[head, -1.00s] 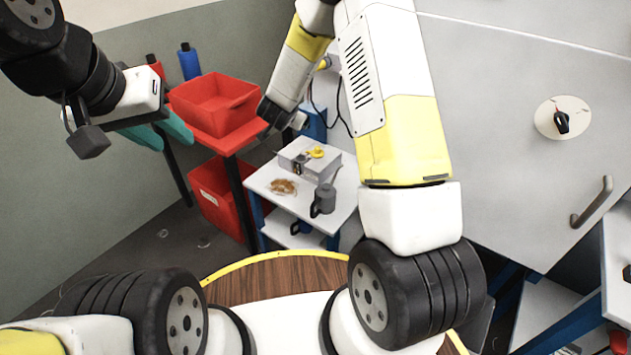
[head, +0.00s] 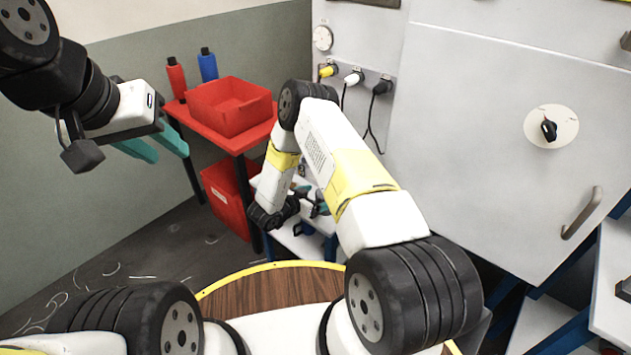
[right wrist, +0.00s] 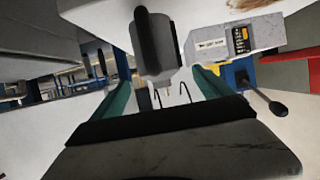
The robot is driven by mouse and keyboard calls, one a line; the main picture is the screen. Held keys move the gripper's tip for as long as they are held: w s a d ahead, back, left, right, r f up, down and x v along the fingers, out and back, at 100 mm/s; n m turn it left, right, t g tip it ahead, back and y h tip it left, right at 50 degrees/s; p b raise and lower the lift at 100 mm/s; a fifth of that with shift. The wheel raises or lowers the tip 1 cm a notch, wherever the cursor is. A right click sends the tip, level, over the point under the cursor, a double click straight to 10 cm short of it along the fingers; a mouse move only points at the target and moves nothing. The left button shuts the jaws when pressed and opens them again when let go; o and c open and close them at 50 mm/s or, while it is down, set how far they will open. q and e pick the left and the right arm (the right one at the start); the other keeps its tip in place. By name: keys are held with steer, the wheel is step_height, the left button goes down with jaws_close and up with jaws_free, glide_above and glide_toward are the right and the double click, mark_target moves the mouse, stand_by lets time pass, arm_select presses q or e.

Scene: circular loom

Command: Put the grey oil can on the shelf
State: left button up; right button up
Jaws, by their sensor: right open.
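The grey oil can (right wrist: 165,48) with its dark handle shows in the right wrist view, just ahead of and between the teal fingers of my right gripper (right wrist: 160,90). The fingers are apart, and I cannot tell whether either touches it. In the head view my right arm hides the can, and only a bit of the right gripper (head: 318,203) shows at the small stand (head: 283,238) with blue legs. This stand has a white top and a lower shelf. My left gripper (head: 168,154) is open and empty, raised at the left.
A red bin (head: 230,107) sits on a red table, with a red bottle (head: 176,80) and a blue bottle (head: 207,66) behind. Another red bin (head: 226,198) is below. A grey box (right wrist: 225,42) stands beside the can. White shelving (head: 540,322) stands at the right.

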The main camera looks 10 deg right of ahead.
steer(key=x, duration=0.4)
steer(key=shift+w+d+f, duration=0.15)
steer(key=shift+d+f, duration=0.05)
steer(key=c, duration=1.6)
jaws_close()
steer(key=shift+r, duration=0.15)
